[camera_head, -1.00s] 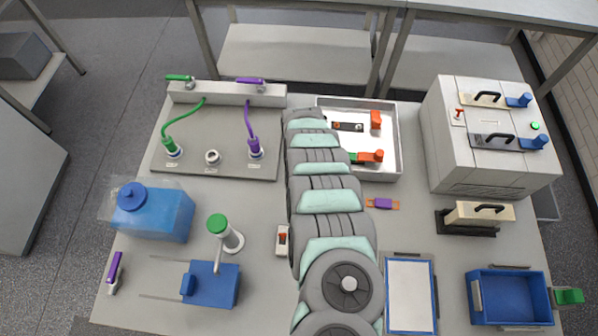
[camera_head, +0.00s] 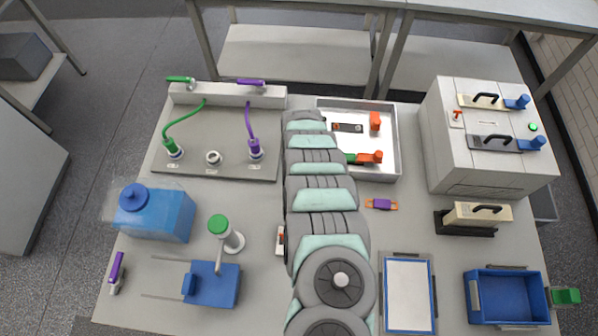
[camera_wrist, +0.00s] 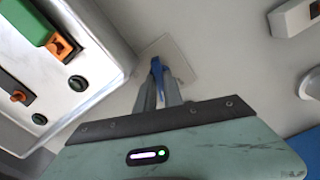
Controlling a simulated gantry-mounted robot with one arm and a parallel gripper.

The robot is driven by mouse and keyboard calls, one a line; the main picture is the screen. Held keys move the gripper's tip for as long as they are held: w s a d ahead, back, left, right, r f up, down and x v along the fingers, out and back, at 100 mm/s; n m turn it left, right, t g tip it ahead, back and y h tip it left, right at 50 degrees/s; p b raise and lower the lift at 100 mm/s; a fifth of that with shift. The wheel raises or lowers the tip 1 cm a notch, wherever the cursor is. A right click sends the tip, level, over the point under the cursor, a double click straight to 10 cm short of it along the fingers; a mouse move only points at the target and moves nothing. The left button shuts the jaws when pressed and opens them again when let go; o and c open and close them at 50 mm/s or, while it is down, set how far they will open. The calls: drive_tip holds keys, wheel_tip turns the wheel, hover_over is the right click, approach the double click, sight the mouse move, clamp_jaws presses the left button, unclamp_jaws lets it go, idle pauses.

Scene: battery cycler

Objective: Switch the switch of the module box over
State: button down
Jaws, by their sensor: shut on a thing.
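A large white box (camera_head: 460,172) stands at the right of the table in the head view. It carries black handles, blue knobs, a green button and a small red lever switch (camera_head: 457,117). A small white box (camera_head: 281,241) with a red part lies beside my arm, partly covered by it; a similar box shows in the wrist view (camera_wrist: 291,18). I cannot tell which one is the module box. My gripper (camera_wrist: 157,75) is shut on a small blue piece (camera_wrist: 157,66) at its tips, above a pale square patch. My arm hides the gripper in the head view.
A metal tray (camera_head: 394,150) with orange and green parts stands right of my arm; in the wrist view it appears to be at the left. A fixture plate (camera_head: 190,163) with green and purple hoses, a blue tank (camera_head: 165,215) and a blue bin (camera_head: 508,298) stand around.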

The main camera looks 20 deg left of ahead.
drive_tip(key=m+p, duration=0.1)
drive_tip(key=m, duration=0.2)
drive_tip(key=shift+m, duration=0.4)
drive_tip(key=m+p, duration=0.1)
drive_tip(key=m, duration=0.2)
drive_tip(key=shift+m, duration=0.3)
drive_tip(key=m+p, duration=0.2)
drive_tip(key=m, duration=0.4)
drive_tip(key=c, duration=1.5)
unclamp_jaws()
drive_tip(key=shift+o, duration=0.2)
